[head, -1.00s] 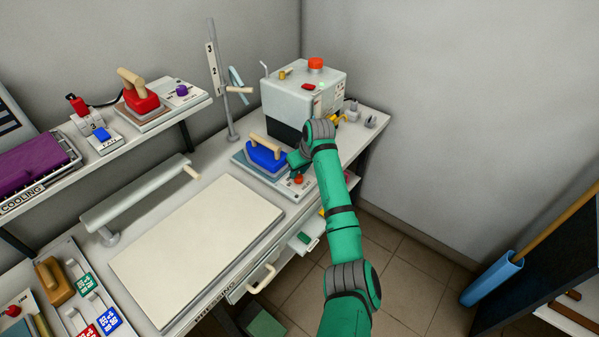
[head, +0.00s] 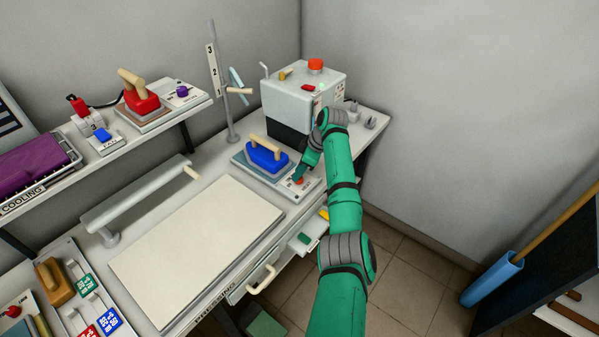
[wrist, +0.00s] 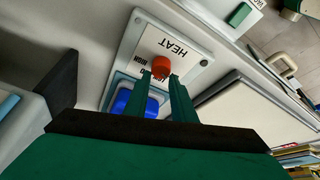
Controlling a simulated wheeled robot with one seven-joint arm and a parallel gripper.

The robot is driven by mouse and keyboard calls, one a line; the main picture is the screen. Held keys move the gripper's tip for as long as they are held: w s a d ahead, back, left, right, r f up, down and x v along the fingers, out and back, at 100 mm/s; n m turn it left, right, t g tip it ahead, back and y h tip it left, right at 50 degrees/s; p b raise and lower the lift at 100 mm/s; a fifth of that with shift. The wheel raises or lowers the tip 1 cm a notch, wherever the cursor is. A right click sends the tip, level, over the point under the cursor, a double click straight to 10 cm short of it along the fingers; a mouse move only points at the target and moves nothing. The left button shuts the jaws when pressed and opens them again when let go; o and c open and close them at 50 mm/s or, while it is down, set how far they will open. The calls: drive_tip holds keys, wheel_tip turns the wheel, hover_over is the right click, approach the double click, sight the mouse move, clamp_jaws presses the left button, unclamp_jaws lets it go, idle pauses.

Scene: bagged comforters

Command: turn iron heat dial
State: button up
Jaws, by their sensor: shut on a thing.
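The heat dial is an orange-red knob (wrist: 161,66) on a white plate marked HEAT (wrist: 172,48) in the wrist view. In the head view the dial (head: 299,180) shows at the right of the blue iron (head: 267,157), which rests on its pad and has a tan handle. The blue iron (wrist: 136,102) is partly hidden behind my fingers in the wrist view. My gripper (wrist: 162,76) is shut on the dial, with one green finger on each side of it.
A grey machine with a red top button (head: 316,64) stands behind my arm. A white pressing board (head: 197,235) lies on the bench at front left. A red iron (head: 139,100) and a purple knob (head: 181,90) are on the upper shelf. A drawer handle (head: 262,279) projects at the bench front.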

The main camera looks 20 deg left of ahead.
drive_tip(key=shift+s+d+f, duration=0.15)
drive_tip(key=shift+d+f, duration=0.15)
drive_tip(key=shift+f, duration=0.3)
drive_tip(key=shift+s+d+f, duration=0.1)
drive_tip(key=shift+d+f, duration=0.15)
drive_tip(key=shift+f, duration=0.3)
drive_tip(key=shift+a, duration=0.1)
drive_tip(key=o, duration=1.1)
drive_tip(key=shift+w, duration=0.1)
drive_tip(key=shift+c, duration=0.2)
drive_tip(key=shift+w, duration=0.1)
drive_tip(key=shift+a, duration=0.1)
drive_tip(key=shift+a+r, duration=0.15)
drive_tip(key=shift+r, duration=0.1)
drive_tip(key=shift+r, duration=0.25)
drive_tip(key=v, duration=1)
drive_tip(key=shift+w, duration=0.1)
